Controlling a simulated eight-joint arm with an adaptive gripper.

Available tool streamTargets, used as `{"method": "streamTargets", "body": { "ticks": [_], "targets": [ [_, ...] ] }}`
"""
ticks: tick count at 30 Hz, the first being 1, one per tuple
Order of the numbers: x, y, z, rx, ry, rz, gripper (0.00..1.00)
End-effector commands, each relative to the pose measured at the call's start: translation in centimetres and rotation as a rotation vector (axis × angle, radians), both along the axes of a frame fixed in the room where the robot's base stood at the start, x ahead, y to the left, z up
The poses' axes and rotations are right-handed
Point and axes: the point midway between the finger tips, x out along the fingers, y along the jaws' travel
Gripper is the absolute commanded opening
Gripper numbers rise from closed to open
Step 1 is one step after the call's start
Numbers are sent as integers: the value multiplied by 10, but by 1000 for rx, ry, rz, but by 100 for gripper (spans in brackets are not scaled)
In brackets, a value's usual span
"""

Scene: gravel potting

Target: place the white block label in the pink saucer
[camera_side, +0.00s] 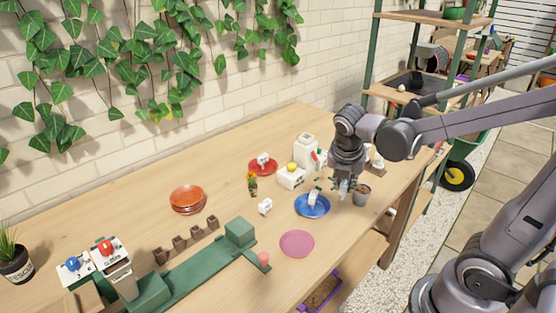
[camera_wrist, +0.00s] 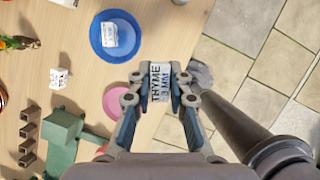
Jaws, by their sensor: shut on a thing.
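My gripper (camera_side: 343,188) is shut on a white block label (camera_wrist: 160,83) printed "THYME 3 MM", clear between the fingertips (camera_wrist: 158,88) in the wrist view. In the side view the held block is hard to make out. The pink saucer (camera_side: 297,243) lies flat and empty near the table's front edge, left of and nearer the camera than the gripper. In the wrist view the pink saucer (camera_wrist: 116,101) is partly hidden by the left finger.
A blue saucer (camera_side: 325,212) holds another white block (camera_side: 313,198). A white block (camera_side: 265,207) stands on the table. A red saucer (camera_side: 253,171) and a green fixture (camera_side: 200,268) are further left.

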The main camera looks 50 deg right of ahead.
Motion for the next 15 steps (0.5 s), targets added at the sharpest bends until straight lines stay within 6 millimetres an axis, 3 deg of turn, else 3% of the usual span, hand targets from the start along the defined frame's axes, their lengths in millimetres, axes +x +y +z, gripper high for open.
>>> {"method": "streamTargets", "body": {
  "ticks": [6, 15],
  "targets": [
    [-6, 19, -5, -2, 0, 23, 0],
    [17, 61, -33, -3, -1, 27, 0]
  ]
}}
